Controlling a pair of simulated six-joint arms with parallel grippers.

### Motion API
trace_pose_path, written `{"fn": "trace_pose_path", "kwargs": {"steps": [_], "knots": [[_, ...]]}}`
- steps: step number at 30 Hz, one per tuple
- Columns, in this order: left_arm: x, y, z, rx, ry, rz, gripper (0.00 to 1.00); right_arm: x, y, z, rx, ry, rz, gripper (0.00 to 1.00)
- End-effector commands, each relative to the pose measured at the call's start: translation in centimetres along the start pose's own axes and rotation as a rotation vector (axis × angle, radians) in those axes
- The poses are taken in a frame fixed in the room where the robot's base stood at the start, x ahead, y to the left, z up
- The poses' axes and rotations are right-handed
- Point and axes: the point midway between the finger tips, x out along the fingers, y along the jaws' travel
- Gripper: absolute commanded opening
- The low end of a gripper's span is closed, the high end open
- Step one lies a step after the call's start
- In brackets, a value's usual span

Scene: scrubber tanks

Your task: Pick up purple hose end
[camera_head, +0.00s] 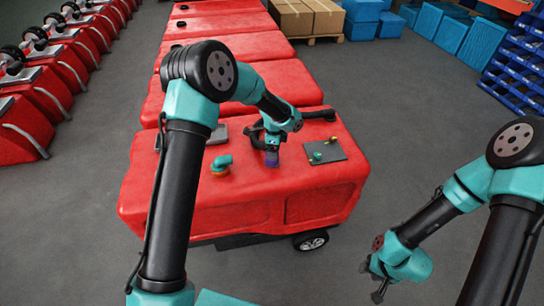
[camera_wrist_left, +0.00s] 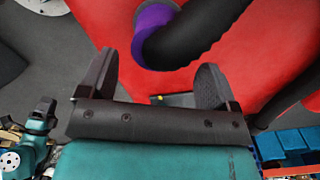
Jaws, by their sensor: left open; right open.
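The purple hose end (camera_head: 272,158) sits on top of the nearest red tank (camera_head: 250,212), just below my left gripper (camera_head: 262,138). In the left wrist view it shows as a purple collar (camera_wrist_left: 151,17) at the top edge, partly cut off, with a thick black hose (camera_wrist_left: 192,38) curving from it to the right. My left gripper (camera_wrist_left: 158,62) is open and empty there. The collar lies beyond the fingertips, not between them. My right gripper (camera_head: 376,274) is open and empty, low at the right, away from the tank.
A teal elbow fitting (camera_head: 221,162) and a grey plate (camera_head: 325,152) with small yellow and green parts are on the tank top. More red tanks (camera_head: 255,47) stand behind. Red machines (camera_head: 35,92) line the left. Grey floor (camera_head: 420,110) is clear at the right.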

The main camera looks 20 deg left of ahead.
Motion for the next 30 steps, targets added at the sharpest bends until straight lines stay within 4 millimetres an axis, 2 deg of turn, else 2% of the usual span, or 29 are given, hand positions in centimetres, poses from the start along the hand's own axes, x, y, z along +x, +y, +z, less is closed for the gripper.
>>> {"fn": "trace_pose_path", "kwargs": {"steps": [9,21,30], "knots": [[0.2,0.0,0.0,0.0,0.0,0.001,0.84,0.0,0.0,0.0,0.0,0.0,0.0,0.43],[4.8,0.3,0.1,0.0,0.0,0.001,0.84,0.0,0.0,0.0,0.0,0.0,0.0,0.43],[5.2,0.3,0.1,0.0,0.001,0.0,0.84,0.0,0.0,0.0,0.0,0.0,0.0,0.43]]}}
